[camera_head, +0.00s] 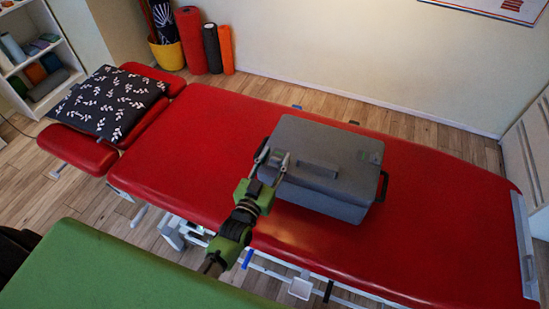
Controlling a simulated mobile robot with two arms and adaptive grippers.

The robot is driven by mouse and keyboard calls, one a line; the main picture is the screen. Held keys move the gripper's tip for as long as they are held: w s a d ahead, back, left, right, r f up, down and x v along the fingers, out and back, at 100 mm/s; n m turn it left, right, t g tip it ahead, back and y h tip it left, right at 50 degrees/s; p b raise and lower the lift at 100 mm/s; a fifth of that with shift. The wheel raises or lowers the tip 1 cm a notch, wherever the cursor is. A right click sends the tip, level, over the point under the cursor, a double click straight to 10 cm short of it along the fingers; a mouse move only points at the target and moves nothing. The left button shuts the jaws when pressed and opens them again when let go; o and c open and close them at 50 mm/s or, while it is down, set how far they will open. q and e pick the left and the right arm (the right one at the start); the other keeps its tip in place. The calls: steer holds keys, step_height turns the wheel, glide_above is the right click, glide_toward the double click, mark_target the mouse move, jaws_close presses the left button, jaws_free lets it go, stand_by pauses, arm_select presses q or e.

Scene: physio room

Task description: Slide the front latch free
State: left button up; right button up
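A grey lidded case (325,140) stands closed on the red treatment table (440,205). A grey handle lies along its lid, and a black handle shows on its right end. My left gripper (273,156) is at the left end of the case, its two fingers apart. One finger is beside the left wall and the other is over the lid's near-left edge; I cannot tell whether they touch it. No front latch can be made out; the near wall shows only partly and the gripper hides its left part. My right gripper is not in view.
A dark leaf-patterned pillow (108,101) lies at the table's left end. A green padded surface (110,275) fills the lower left. Rolled mats (191,42) stand by the wall near a yellow pot (167,54). The red table is clear left and right of the case.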

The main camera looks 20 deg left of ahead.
arm_select(q)
jaws_close()
steer(key=shift+w+d+b, duration=0.1)
steer(key=shift+w+b, duration=0.4)
steer(key=shift+w, duration=0.95)
jaws_free()
steer(key=shift+s, duration=0.1)
steer(key=s, duration=1.2)
steer(key=shift+a, duration=0.4)
steer(key=shift+d, duration=0.1)
